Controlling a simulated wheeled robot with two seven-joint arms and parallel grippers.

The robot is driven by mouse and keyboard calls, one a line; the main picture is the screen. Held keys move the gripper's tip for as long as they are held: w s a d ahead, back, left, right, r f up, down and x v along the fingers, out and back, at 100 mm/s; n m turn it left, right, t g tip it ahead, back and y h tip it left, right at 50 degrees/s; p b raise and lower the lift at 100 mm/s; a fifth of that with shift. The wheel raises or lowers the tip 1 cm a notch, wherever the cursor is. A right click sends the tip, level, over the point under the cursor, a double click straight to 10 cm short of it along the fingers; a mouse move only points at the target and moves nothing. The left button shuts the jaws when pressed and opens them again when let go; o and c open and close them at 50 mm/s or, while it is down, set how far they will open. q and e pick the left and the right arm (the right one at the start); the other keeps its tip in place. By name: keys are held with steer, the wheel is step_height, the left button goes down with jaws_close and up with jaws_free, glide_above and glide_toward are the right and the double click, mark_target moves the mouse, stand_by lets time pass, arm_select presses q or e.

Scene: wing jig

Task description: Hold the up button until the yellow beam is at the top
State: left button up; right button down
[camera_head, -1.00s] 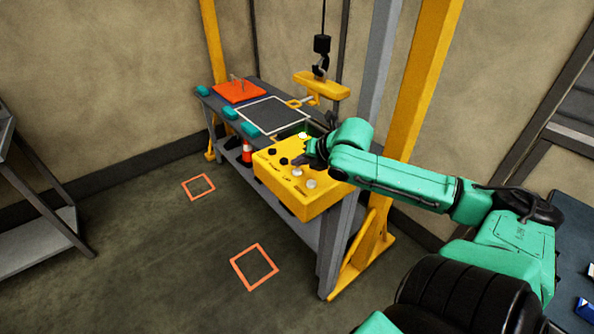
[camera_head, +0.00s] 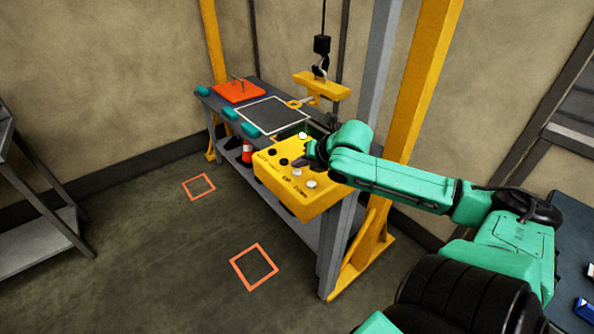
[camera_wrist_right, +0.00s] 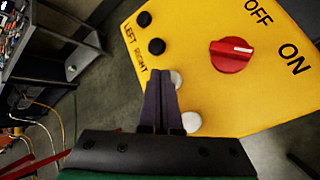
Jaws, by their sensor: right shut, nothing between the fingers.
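The yellow beam (camera_head: 321,85) hangs from a black hook above the bench. The yellow control box (camera_head: 318,205) has two white buttons. The up button (camera_head: 297,172) is the one nearer the black buttons; it also shows in the wrist view (camera_wrist_right: 177,79). The down button (camera_head: 311,184) is beside it. My right gripper (camera_head: 300,161) is shut and empty over the box. In the wrist view its fingertips (camera_wrist_right: 160,73) are right beside the up button and partly cover it; I cannot tell whether they touch it. My left gripper is not in view.
A red knob (camera_wrist_right: 231,55) on the box points about toward ON. Black buttons (camera_wrist_right: 157,46) marked left and right are close by. A grey bench (camera_head: 305,233) carries an orange plate (camera_head: 239,92). Yellow posts (camera_head: 421,75) stand behind my arm. Orange squares mark the open floor.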

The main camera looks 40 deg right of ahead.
mark_target(299, 173)
steer(key=shift+f, duration=0.2)
steer(key=shift+f, duration=0.5)
stand_by(1.4)
steer(key=shift+r, duration=0.1)
stand_by(2.0)
steer(key=shift+r+p, duration=0.8)
steer(key=shift+p, duration=0.45)
step_height(299, 173, up, 5)
steer(key=p, duration=0.6)
steer(key=shift+r+p, duration=0.1)
steer(key=shift+p, duration=0.25)
